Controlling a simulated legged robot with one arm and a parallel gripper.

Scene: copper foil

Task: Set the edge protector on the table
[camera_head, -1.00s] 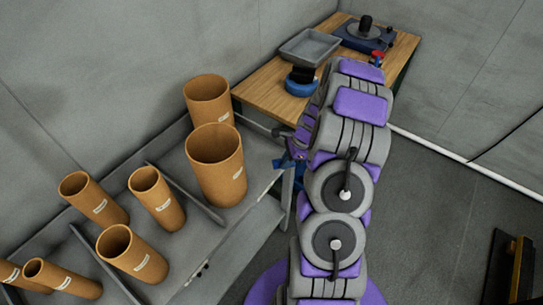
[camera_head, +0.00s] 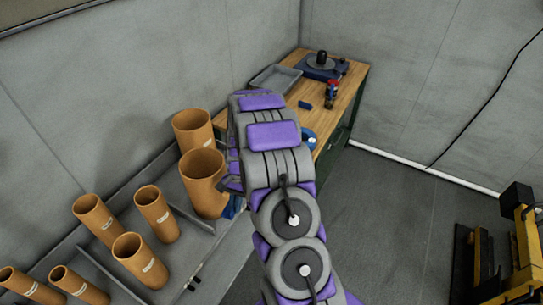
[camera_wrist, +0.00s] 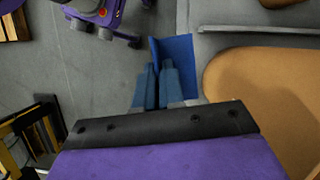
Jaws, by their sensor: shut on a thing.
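The edge protector (camera_wrist: 180,55) is a blue angled piece, seen in the wrist view just beyond my fingertips. My gripper (camera_wrist: 155,75) is shut on it, with its blue-grey fingers close together. In the head view a blue part (camera_head: 232,208) shows beside the large tan tube, low at the left of my arm; my arm hides most of the gripper there. The table (camera_head: 346,92) has a wooden top and stands at the back, beyond my arm. My arm covers its near left part.
On the table are a grey tray (camera_head: 276,79), a dark turntable-like device (camera_head: 322,66), a red-topped bottle (camera_head: 331,93), a small blue block (camera_head: 305,104) and a blue roll (camera_head: 309,139). Several tan tubes (camera_head: 203,183) stand on a grey rack at left. Yellow equipment (camera_head: 525,245) stands at right.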

